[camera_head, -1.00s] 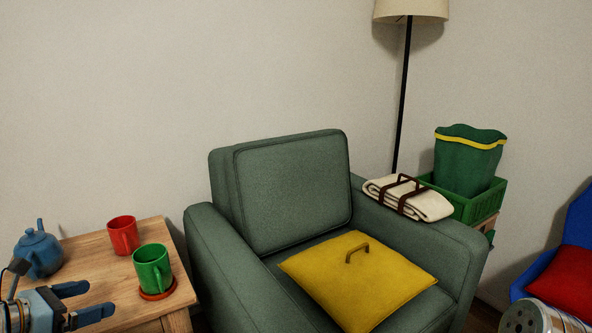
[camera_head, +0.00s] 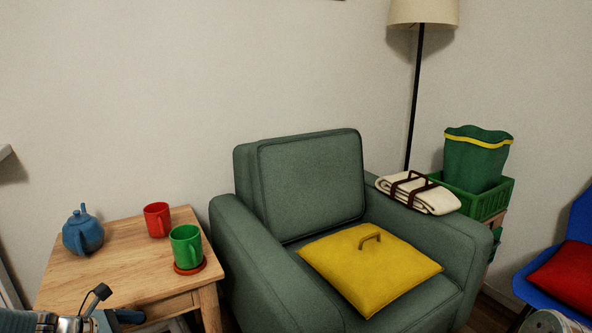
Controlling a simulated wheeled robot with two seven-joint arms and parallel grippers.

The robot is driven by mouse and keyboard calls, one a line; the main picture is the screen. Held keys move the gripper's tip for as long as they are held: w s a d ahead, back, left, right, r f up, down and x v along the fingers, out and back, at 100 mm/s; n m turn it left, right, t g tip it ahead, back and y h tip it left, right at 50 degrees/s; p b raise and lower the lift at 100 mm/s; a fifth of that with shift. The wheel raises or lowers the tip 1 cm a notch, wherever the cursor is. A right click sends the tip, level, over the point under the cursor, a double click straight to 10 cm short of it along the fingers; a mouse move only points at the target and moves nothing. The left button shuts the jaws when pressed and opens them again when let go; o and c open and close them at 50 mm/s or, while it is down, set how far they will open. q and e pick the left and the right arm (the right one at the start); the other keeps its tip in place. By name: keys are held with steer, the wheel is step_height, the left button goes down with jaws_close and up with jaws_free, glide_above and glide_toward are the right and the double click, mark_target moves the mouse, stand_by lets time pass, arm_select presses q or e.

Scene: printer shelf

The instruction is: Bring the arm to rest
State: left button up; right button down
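My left gripper (camera_head: 128,317) is at the bottom edge of the view, in front of the wooden side table (camera_head: 120,270).
A blue teapot (camera_head: 83,235), a red mug (camera_head: 157,220) and a green mug (camera_head: 186,246) on a red coaster (camera_head: 190,268) stand on the table. A green armchair (camera_head: 313,185) holds a yellow cushion (camera_head: 370,268). A floor lamp (camera_head: 414,95) stands behind.

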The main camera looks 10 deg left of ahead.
arm_select(q)
steer(key=s+d+f+m+g+y, duration=0.1)
steer(key=s+d+f+m+g, duration=0.3)
steer(key=d+f+m, duration=0.8)
steer(key=s+d+f+m+g+y, duration=0.1)
steer(key=s+d+f+m+g, duration=0.3)
steer(key=d+f+m, duration=0.9)
steer(key=s+d+f, duration=0.2)
steer(key=d+f, duration=0.2)
steer(key=shift+s+p, duration=0.2)
steer(key=shift+p, duration=0.2)
steer(key=shift+d, duration=0.1)
